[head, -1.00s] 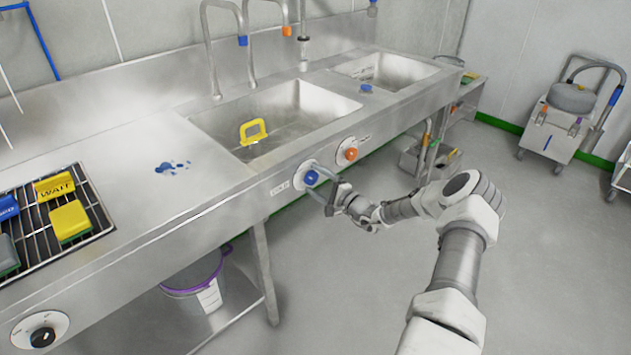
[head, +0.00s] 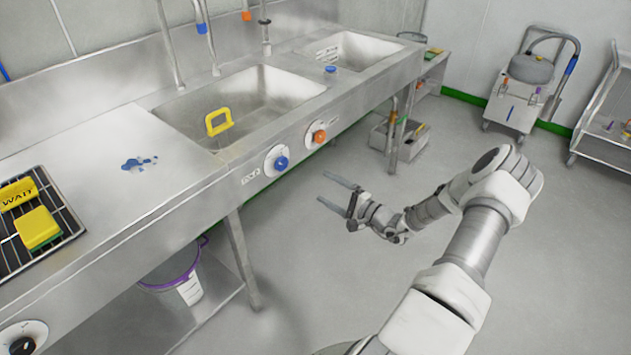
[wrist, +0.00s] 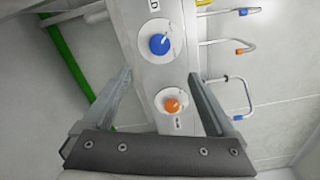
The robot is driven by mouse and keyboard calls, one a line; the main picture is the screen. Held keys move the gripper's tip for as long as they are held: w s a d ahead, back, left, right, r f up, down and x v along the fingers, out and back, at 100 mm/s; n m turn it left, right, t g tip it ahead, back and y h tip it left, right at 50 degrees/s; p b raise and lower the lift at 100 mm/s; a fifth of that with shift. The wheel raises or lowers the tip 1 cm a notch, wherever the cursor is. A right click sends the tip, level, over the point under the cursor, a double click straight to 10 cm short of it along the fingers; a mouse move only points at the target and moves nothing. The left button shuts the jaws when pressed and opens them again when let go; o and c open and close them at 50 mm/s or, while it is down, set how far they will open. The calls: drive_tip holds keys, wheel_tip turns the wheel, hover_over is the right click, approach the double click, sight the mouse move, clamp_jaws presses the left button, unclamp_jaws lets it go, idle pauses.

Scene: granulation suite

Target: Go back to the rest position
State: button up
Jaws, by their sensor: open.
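My gripper (head: 335,193) is open and empty, with its two fingers apart in the air in front of the sink counter. In the wrist view my gripper (wrist: 160,95) shows its fingers on either side of the counter's front panel. The blue knob (head: 277,161) and the orange knob (head: 319,136) are on that panel, to the left of and above the gripper in the head view. In the wrist view the blue knob (wrist: 160,44) and the orange knob (wrist: 172,105) appear between the fingers, beyond them and not touched.
The steel sink counter (head: 190,195) runs along the left. A yellow handled item (head: 218,122) is in the near basin. A purple-rimmed bucket (head: 175,275) is on the lower shelf. A wheeled cart (head: 515,105) stands at the back right. The floor (head: 330,290) around my arm is open.

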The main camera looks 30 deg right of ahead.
drive_tip(key=shift+s+d, duration=0.1)
drive_tip(key=shift+s, duration=0.3)
